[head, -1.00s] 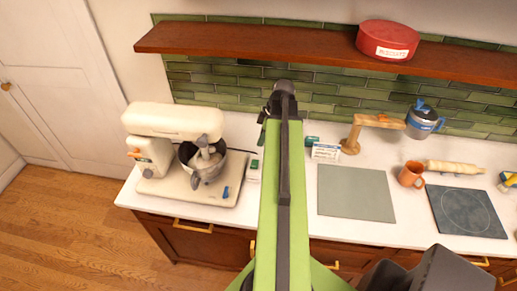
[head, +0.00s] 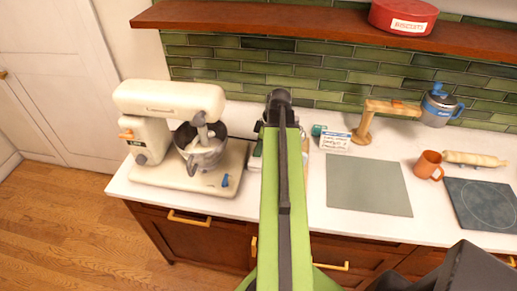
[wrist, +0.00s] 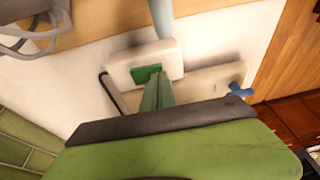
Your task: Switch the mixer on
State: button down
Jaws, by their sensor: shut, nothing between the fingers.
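The cream stand mixer (head: 165,120) stands at the left end of the counter, with a grey metal bowl (head: 203,157) under its head. A blue lever (head: 225,180) sits at the front right corner of its base; an orange knob (head: 127,134) is on its left side. In the wrist view, a blue knob-like part (wrist: 240,90) shows on a cream slab, right of a white block with a green patch (wrist: 145,73). My gripper (wrist: 157,88) is shut and empty, pointing towards that block and apart from the blue part. In the head view my arm hides it.
A small sign (head: 335,141), a wooden stand (head: 378,110), a grey-green mat (head: 367,185), an orange mug (head: 429,165) and a dark hotplate (head: 487,203) lie to the right. A wooden shelf (head: 250,18) runs above the counter. Floor (head: 70,220) is open at left.

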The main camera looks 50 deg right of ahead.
jog(key=shift+a+f+b, duration=0.15)
jog(key=shift+f+b, duration=0.25)
jog(key=shift+s+r, duration=0.1)
jog(key=shift+r, duration=0.05)
jog(key=shift+w+d+r+p, duration=0.25)
jog(key=shift+w+d+p, duration=0.2)
jog(key=shift+d, duration=0.2)
jog(key=a+p+v, duration=0.2)
jog(key=p+v, duration=1.1)
jog(key=shift+s+a+r, duration=0.4)
jog(key=shift+a+r, duration=0.15)
